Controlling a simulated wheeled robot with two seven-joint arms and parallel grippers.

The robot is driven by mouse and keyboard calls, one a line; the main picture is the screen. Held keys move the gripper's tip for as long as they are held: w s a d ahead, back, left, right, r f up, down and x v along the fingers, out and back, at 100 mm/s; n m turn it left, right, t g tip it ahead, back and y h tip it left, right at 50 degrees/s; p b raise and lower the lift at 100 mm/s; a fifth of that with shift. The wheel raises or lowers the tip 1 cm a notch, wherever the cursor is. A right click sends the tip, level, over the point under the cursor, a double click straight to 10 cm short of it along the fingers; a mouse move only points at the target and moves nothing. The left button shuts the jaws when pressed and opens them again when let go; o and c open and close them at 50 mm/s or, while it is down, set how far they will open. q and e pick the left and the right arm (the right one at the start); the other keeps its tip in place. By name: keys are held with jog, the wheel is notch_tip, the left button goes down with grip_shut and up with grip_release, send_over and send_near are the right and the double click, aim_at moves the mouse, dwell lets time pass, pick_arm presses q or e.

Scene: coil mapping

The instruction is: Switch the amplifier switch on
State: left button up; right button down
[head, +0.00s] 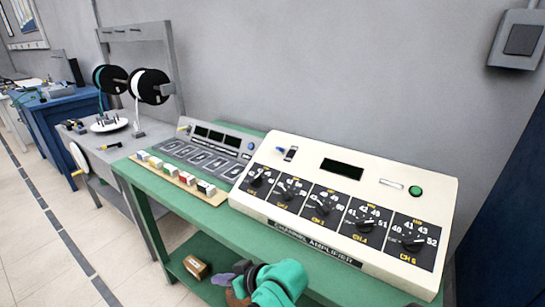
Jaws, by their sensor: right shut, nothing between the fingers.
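The cream channel amplifier (455,195) stands on the green bench, with a row of black dials marked CH along its sloping front. My right gripper (232,281) is low in front of the bench, left of the amplifier's front edge, clear of the switch. It is shut and empty, and partly hidden by my teal arm. My left gripper is not in view.
A grey console (215,143) with dark panels stands left of the amplifier, behind a wooden strip (165,174) of small blocks. A brown box (195,267) lies on the lower shelf. A winding stand with black reels (150,86) is farther left. A grey wall box hangs upper right.

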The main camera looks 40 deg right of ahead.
jog(key=w+d+r+m+t+y, duration=0.1)
jog(key=w+r+m+t, duration=0.4)
jog(key=r, duration=0.7)
jog(key=w+r+m+t, duration=0.3)
jog(key=w+r+t, duration=0.35)
jog(key=r, duration=0.45)
jog(key=s+d+r+m+h, duration=0.1)
jog(key=d+r+m+h, duration=0.45)
jog(key=m+h, duration=0.55)
jog(key=s+d+r+m+h, duration=0.1)
jog(key=d+r+m+h, duration=0.45)
jog(key=m+h, duration=0.55)
jog(key=d+f+m+g+h, duration=0.15)
jog(key=d+m+g, duration=0.25)
jog(key=m+g, duration=0.45)
jog(key=d+f+m+g+h, duration=0.1)
jog(key=d+f+m+g, duration=0.2)
jog(key=d+m+g, duration=0.35)
jog(key=a+f+m+g+y, duration=0.2)
jog(key=a+f+m+y, duration=0.3)
jog(key=y, duration=0.1)
jog(key=shift+f+m+g, duration=0.35)
jog(key=shift+m, duration=0.05)
jog(key=shift+d, duration=0.15)
